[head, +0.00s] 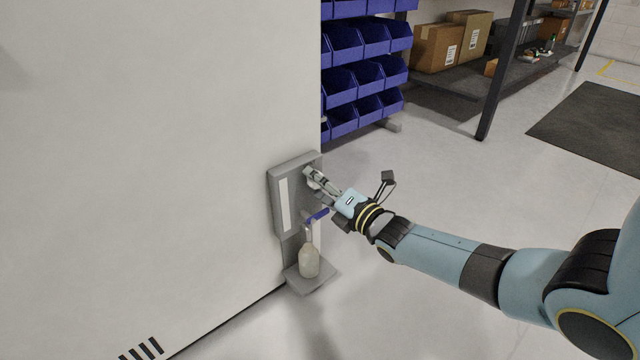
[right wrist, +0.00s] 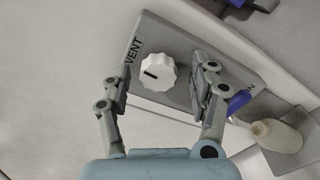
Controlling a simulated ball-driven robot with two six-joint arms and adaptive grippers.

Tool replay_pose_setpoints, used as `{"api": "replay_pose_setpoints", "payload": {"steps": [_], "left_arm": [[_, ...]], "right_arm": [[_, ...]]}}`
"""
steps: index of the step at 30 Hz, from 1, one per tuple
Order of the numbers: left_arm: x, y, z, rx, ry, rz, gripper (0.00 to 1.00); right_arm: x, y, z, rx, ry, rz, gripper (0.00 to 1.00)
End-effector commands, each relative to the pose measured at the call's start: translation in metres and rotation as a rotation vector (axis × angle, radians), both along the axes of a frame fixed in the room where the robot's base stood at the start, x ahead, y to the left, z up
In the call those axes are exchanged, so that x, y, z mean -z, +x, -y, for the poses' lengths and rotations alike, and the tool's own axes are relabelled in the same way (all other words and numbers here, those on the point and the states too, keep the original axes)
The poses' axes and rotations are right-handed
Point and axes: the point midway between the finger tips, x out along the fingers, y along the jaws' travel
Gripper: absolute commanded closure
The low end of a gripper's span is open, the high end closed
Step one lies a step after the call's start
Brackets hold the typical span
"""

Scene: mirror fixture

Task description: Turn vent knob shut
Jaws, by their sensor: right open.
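The vent knob (right wrist: 159,72) is white with a scalloped rim, on a grey panel (head: 276,200) beside the word VENT. A short dark mark on its face lies on its left side in the right wrist view. My right gripper (head: 313,178) is at the upper part of the panel. In the right wrist view it (right wrist: 160,78) is open, one finger on each side of the knob, with gaps visible. Whether the fingertips reach down around the knob is hard to tell. In the head view the knob is hidden by the gripper. My left gripper is out of view.
A blue lever (head: 318,215) is just below my right gripper. Under it a pale bottle (head: 309,263) stands on a small grey shelf (head: 318,281). A white wall (head: 160,160) is left of the panel; blue bins (head: 345,86) stand behind. Open floor lies to the right.

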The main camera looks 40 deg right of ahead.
Motion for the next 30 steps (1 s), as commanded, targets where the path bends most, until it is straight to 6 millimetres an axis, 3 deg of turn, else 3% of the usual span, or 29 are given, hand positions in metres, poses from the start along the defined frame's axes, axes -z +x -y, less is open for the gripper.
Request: {"api": "replay_pose_setpoints", "payload": {"steps": [5, 8, 21, 30], "left_arm": [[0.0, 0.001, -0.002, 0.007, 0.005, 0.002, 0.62], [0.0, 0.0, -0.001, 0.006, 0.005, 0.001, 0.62], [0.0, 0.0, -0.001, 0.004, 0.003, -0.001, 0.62], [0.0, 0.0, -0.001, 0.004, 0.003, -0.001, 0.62]], "right_arm": [[0.0, -0.002, 0.0, 0.0, 0.0, 0.001, 0.39], [0.0, -0.013, 0.001, -0.001, -0.001, 0.0, 0.39], [0.0, -0.103, 0.008, -0.001, 0.0, -0.003, 0.39], [0.0, -0.12, 0.009, 0.0, 0.001, 0.001, 0.39]]}}
